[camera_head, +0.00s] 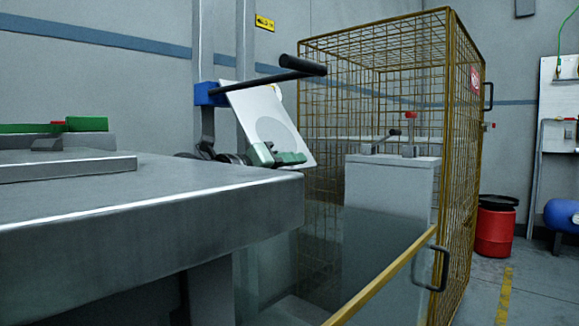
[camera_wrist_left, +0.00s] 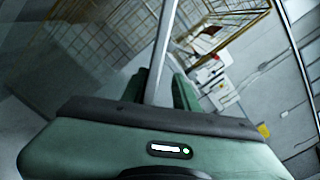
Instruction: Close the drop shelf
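A white tilted panel (camera_head: 262,112) with a grey round patch, which I take to be the drop shelf, slopes down to the right behind the grey metal table. My green left gripper (camera_head: 288,158) is at its lower edge, in front of it. In the left wrist view the two green fingers (camera_wrist_left: 163,92) stand on either side of a thin grey bar or plate edge (camera_wrist_left: 161,55). I cannot tell whether they press on it. The table hides part of the left arm. My right gripper is not in view.
The grey table (camera_head: 150,222) fills the left foreground. A black handle bar (camera_head: 275,76) on a blue bracket (camera_head: 208,94) juts out above the panel. A yellow mesh cage (camera_head: 462,150) and a clear panel with a yellow rail (camera_head: 385,275) stand to the right.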

